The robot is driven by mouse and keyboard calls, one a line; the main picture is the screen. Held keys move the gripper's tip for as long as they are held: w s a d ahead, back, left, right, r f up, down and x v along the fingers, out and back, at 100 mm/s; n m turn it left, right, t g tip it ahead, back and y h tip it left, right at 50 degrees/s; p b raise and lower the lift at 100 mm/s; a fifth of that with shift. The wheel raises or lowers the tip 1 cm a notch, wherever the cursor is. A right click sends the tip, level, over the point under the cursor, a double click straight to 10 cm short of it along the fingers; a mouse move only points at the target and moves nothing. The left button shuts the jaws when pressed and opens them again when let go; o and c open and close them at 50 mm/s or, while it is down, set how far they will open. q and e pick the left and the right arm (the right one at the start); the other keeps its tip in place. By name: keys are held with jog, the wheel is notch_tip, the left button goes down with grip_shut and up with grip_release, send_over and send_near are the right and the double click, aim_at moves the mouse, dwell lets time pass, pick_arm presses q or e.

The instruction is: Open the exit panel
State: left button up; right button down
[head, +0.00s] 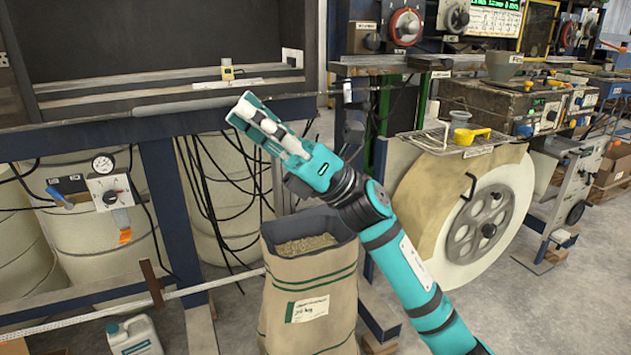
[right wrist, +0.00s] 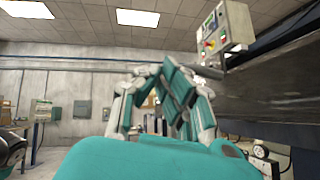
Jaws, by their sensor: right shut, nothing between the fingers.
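A large dark panel or machine front (head: 160,35) fills the upper left of the head view above a long dark ledge; I cannot tell for sure that it is the exit panel, or whether it is open. A dark machine side also shows at the right of the right wrist view (right wrist: 275,85). My right gripper (head: 243,110) is teal and white, shut and empty. It points up and left in front of the ledge, with no visible contact. Its fingers meet in the right wrist view (right wrist: 158,72). My left gripper is out of view.
A thin grey bar (head: 225,98) runs along the ledge. Below stand a paper sack of pellets (head: 310,290), pale drums (head: 115,235) and hanging black cables. A large pale roll (head: 425,205) stands to the right. A control box (right wrist: 225,35) hangs high in the wrist view.

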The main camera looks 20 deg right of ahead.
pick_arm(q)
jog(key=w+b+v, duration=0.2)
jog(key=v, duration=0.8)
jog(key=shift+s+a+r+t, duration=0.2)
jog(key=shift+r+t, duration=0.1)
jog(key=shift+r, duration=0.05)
pick_arm(e)
jog(key=s+v, duration=0.2)
jog(key=v, duration=0.9)
jog(key=shift+s+a, duration=0.15)
jog(key=shift+a, duration=0.15)
